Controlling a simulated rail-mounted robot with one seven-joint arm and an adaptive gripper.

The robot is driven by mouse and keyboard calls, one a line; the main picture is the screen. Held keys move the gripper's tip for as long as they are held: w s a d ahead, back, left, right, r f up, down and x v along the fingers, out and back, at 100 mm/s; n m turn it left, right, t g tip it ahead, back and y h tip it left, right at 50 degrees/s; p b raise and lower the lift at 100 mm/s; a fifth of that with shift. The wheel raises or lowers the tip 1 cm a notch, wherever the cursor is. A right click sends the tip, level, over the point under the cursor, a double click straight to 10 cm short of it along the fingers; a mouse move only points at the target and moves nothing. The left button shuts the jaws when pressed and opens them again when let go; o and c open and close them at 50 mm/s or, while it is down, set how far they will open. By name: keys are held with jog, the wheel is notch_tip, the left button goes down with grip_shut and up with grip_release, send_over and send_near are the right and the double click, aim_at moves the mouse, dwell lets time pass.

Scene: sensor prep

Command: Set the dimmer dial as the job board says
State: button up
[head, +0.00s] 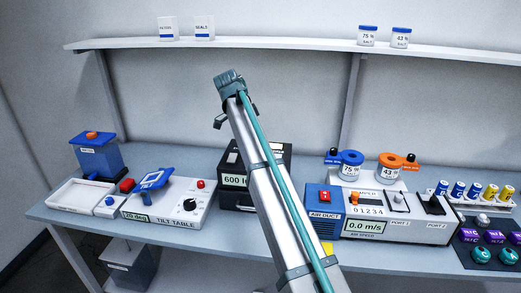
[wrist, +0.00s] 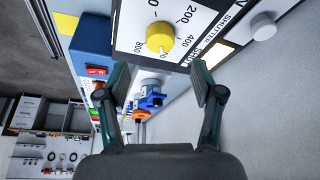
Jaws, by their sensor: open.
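A round yellow dial (wrist: 160,37) sits on a white panel with a printed scale; 200, 400 and 800 can be read around it. I cannot clearly tell which mark the dial points to. My gripper (wrist: 160,76) is open, its two fingers spread either side of and just below the dial in the wrist view, apart from it and holding nothing. In the head view my arm hides the dial and I cannot make out the fingers. A black box (head: 233,198) beside my arm has a display starting with 600, partly covered. I cannot identify a job board.
In the wrist view a white knob (wrist: 263,27) by the word SHUTTER sits right of the dial; a red switch (wrist: 96,71) lies left. In the head view the tilt table (head: 165,208) stands left and the air duct unit (head: 395,228) right. A shelf (head: 270,42) runs above.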

jog(key=shift+v, duration=2.2)
jog(key=shift+a, duration=0.1)
